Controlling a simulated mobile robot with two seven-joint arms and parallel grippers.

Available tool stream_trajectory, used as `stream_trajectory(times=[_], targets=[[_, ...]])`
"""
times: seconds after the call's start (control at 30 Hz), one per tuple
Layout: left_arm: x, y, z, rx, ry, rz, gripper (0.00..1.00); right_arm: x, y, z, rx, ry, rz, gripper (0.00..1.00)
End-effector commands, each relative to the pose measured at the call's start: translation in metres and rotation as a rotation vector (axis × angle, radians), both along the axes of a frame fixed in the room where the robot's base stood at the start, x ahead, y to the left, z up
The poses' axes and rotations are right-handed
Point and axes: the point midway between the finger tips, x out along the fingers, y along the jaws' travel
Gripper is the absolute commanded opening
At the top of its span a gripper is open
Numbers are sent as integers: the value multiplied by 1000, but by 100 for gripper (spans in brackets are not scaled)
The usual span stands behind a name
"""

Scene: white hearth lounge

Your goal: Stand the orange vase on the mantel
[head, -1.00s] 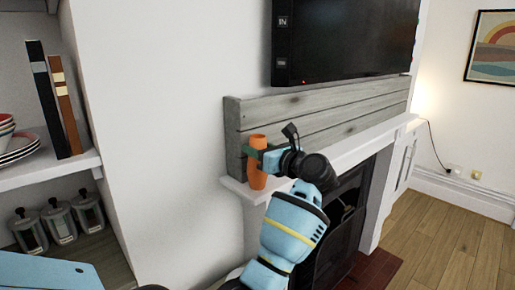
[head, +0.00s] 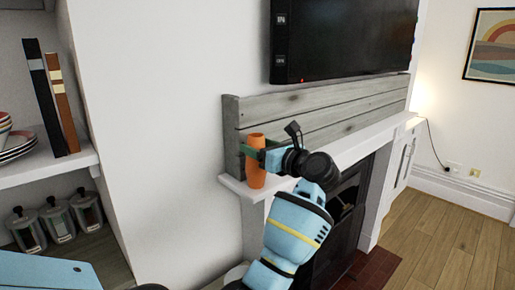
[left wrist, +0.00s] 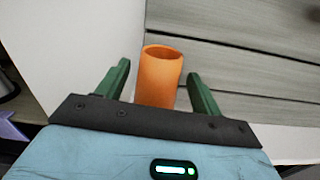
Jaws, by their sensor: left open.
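The orange vase (head: 256,172) stands upright at the left end of the white mantel (head: 345,155), in front of the grey wood boards. My left gripper (head: 253,153) reaches it from the right, with its green fingers at the vase's upper part. In the left wrist view the vase (left wrist: 160,76) is between the two open fingers (left wrist: 160,88), with a visible gap on each side. The lower part of the vase is hidden there by the gripper body. My right gripper is not seen in either view.
A dark television (head: 345,38) hangs above the boards. The fireplace opening (head: 335,225) lies below the mantel. At the left, shelves hold books (head: 62,100), plates (head: 15,148) and several jars (head: 57,220). The mantel to the right of the vase is bare.

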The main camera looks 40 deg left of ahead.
Motion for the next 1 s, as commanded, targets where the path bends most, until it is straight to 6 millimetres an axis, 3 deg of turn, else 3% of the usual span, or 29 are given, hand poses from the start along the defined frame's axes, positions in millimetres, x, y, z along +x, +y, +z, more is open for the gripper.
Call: stream_trajectory(times=[0.3,0.5,0.7,1.0], targets=[[-3,-64,-7,-4,6,-5,66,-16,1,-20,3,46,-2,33],[-6,-94,-6,-3,6,-3,66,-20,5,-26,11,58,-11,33],[-9,-106,-3,-2,3,-1,66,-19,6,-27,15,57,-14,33],[-9,-107,-2,-1,2,0,66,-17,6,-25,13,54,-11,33]])
